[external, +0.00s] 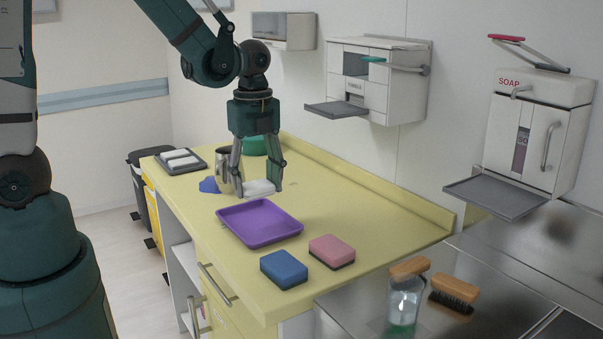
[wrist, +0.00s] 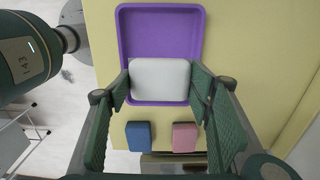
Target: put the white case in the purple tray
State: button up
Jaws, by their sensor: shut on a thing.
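The white case (external: 259,188) is between the fingers of my gripper (external: 257,190), which is shut on it. In the external view the case is above the yellow counter, at the far edge of the purple tray (external: 262,238). In the wrist view the white case (wrist: 160,80) sits between the two green finger pads and covers part of the purple tray (wrist: 160,27). The visible part of the tray is empty. The exact height of the case above the tray is hard to tell.
A blue sponge (external: 284,268) and a pink sponge (external: 332,251) lie in front of the tray. A metal cup (external: 229,172) and a blue item (external: 209,185) stand left of my gripper. A grey tray (external: 181,161) is at the far left. The counter's right side is clear.

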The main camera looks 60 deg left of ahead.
aim_at(256, 184)
jog(key=shift+f, duration=2.1)
jog(key=shift+f, duration=0.15)
jog(key=shift+f+b, duration=0.5)
jog(key=shift+f, duration=1.4)
jog(key=shift+f, duration=0.15)
jog(key=o, duration=0.9)
jog(key=shift+r+p, duration=0.75)
jog(key=shift+r, duration=5.4)
